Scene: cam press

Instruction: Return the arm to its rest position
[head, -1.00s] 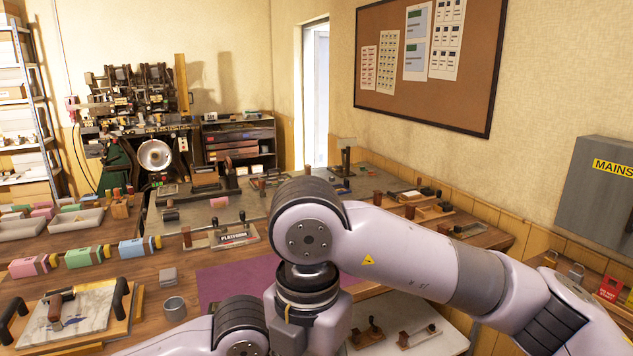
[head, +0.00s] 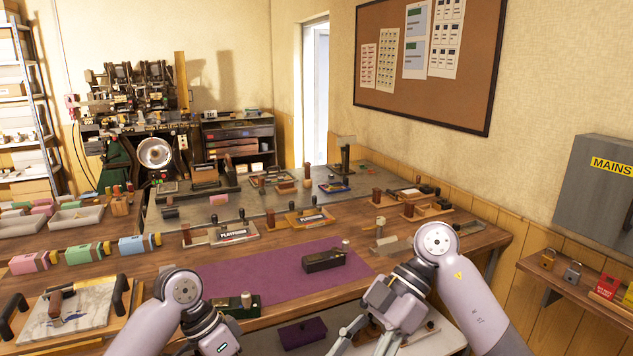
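My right arm comes in from the lower right, bent, with its elbow over the table's front right part. My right gripper (head: 363,342) points down and to the left near the bottom edge, with its fingers apart and nothing seen between them. My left arm comes in from the bottom left. My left gripper's body (head: 215,338) is at the bottom edge, and its fingers are out of sight. A purple mat (head: 270,279) lies between the arms. A black block (head: 325,260) rests on it, and a dark green block (head: 240,305) sits at its front left.
A marble board with black handles (head: 75,312) lies at the left front. Several pastel blocks (head: 85,255) stand in a row behind it. A purple box (head: 302,333) is low at front centre. Wooden-based tools crowd the back bench. A shelf with padlocks (head: 572,272) is at right.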

